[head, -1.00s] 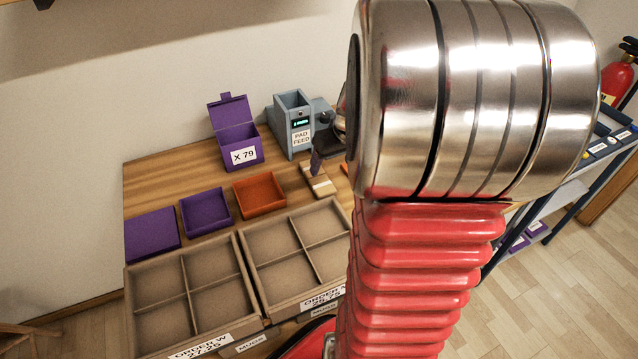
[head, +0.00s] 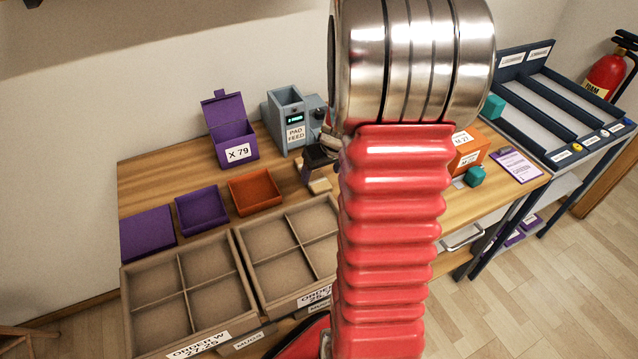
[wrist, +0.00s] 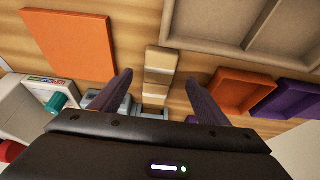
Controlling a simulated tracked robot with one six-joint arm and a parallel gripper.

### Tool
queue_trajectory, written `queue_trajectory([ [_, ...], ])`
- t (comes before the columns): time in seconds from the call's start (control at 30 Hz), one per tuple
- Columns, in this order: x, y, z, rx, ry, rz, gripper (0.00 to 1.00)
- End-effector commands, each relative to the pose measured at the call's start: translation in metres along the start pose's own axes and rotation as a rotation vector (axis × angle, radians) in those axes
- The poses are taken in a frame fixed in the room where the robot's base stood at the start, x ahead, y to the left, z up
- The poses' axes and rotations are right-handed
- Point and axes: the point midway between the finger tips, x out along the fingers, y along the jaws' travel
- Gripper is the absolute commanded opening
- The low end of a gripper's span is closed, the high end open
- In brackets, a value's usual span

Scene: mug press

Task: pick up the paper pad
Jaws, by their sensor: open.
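A beige, banded block that looks like the paper pad (wrist: 160,68) lies on the wooden bench in the wrist view. Part of it shows in the head view (head: 320,186), below the dark end of my gripper. In the wrist view my gripper (wrist: 159,80) is open, one finger on each side of the block's line. No contact shows, and how high the fingers are above the block is unclear. The grey pad feed (head: 292,122) stands behind it. My arm hides part of the bench in the head view.
An orange tray (head: 256,190), a purple tray (head: 203,210) and a purple lidded box (head: 232,145) are left of the pad. Divided order boxes (head: 238,262) stand in front.

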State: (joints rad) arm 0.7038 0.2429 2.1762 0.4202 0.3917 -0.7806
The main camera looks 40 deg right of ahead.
Motion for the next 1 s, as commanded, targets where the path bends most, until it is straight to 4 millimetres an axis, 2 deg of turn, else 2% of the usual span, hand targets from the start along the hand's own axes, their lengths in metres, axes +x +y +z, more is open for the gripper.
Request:
queue_trajectory([
  [0.47,0.006,0.0,0.001,-0.001,-0.001,0.0,0.69],
  [0.83,0.044,0.0,0.002,-0.001,-0.002,-0.001,0.69],
  [1.0,0.053,0.0,0.002,-0.001,-0.001,-0.001,0.69],
])
